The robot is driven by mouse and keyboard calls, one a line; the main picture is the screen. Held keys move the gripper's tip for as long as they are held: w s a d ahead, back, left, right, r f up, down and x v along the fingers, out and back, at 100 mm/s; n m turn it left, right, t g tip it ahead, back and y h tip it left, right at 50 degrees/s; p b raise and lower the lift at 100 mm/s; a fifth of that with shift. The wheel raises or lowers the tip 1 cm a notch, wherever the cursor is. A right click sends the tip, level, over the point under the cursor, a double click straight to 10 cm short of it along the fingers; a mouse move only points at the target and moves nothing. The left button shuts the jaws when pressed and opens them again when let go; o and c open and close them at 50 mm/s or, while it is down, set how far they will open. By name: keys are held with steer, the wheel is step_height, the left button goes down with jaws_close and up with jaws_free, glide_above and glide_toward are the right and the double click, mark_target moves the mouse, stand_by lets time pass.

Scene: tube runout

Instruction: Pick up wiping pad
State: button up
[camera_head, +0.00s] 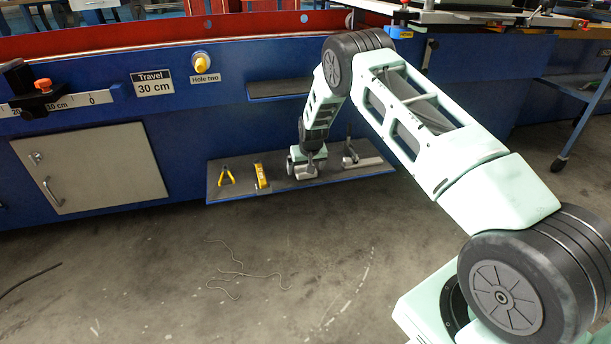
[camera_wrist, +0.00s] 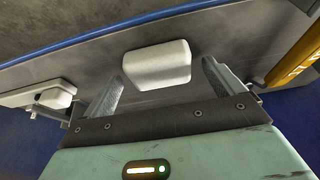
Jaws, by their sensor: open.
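A whitish block with rounded edges, which looks like the wiping pad (camera_wrist: 157,66), lies on the dark shelf in the wrist view. My gripper (camera_wrist: 160,85) is open, with one finger to the left of the pad and one to the right. The pad sits at or just beyond the fingertips, and I cannot tell how deep between them it is. In the head view my gripper (camera_head: 304,170) is low over the shelf, and the pad there is hidden or too small to make out from the gripper.
The shelf (camera_head: 330,174) juts from the blue machine front. The yellow tool (camera_wrist: 298,60) is close by the right finger. A second shelf (camera_head: 278,89) is above.

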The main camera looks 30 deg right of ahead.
steer(key=c, duration=1.1)
steer(key=shift+o, duration=0.2)
steer(key=shift+r, duration=0.15)
step_height(320, 180, up, 10)
steer(key=p, duration=0.4)
steer(key=shift+p, duration=0.35)
